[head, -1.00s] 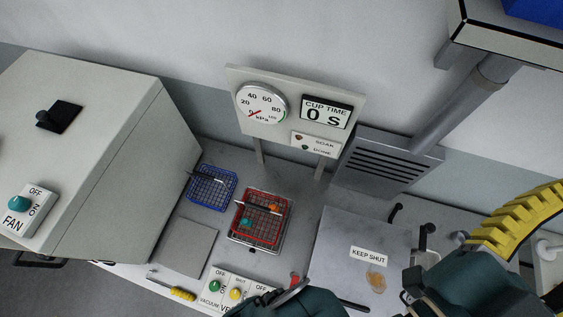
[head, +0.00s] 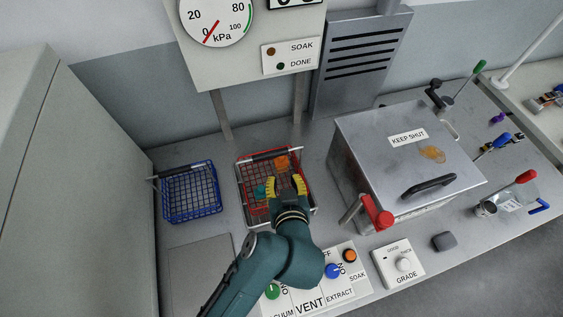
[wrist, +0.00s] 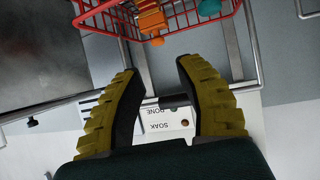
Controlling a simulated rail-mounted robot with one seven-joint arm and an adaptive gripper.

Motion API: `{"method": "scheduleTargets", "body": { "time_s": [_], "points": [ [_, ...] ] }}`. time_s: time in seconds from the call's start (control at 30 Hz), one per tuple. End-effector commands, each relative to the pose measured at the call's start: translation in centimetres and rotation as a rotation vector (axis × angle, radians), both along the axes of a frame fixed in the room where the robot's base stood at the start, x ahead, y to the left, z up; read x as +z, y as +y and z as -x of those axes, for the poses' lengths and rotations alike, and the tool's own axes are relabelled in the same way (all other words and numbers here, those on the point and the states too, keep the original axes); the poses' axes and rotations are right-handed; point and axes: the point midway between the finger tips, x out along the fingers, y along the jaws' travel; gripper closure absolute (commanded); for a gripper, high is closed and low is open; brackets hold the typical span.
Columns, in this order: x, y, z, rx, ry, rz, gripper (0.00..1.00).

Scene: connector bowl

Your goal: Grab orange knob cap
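The orange knob cap (head: 282,162) is in the red wire basket (head: 313,209), near its back side. It also shows as an orange piece (wrist: 152,20) at the top of the wrist view, overlapping the basket's red wire (wrist: 182,28). My gripper (head: 286,182) has yellow ribbed fingers and is over the basket, just in front of the orange cap. In the wrist view my gripper (wrist: 158,72) is open, with nothing between its fingers. The cap is beyond the fingertips, apart from them. The hand hides part of the basket.
A teal piece (head: 260,192) lies in the same basket, left of my gripper. A blue wire basket (head: 192,190) stands to the left. A metal box with a red-ended lever (head: 381,218) stands to the right. The gauge panel (head: 250,60) rises behind.

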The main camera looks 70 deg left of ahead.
Motion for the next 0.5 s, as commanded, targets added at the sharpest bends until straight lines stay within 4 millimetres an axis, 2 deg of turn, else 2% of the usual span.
{"method": "scheduleTargets", "body": {
  "time_s": [0.1,0.2,0.37,0.5],
  "points": [
    [-1.5,2.6,-0.6,0.004,-0.001,0.001,0.64],
    [-2.4,4.2,-1.1,0.001,0.000,0.000,0.64],
    [-3.2,5.6,-1.6,-0.002,-0.001,0.000,0.64],
    [-4.2,7.6,-2.4,-0.001,-0.002,0.000,0.64]
  ]
}}
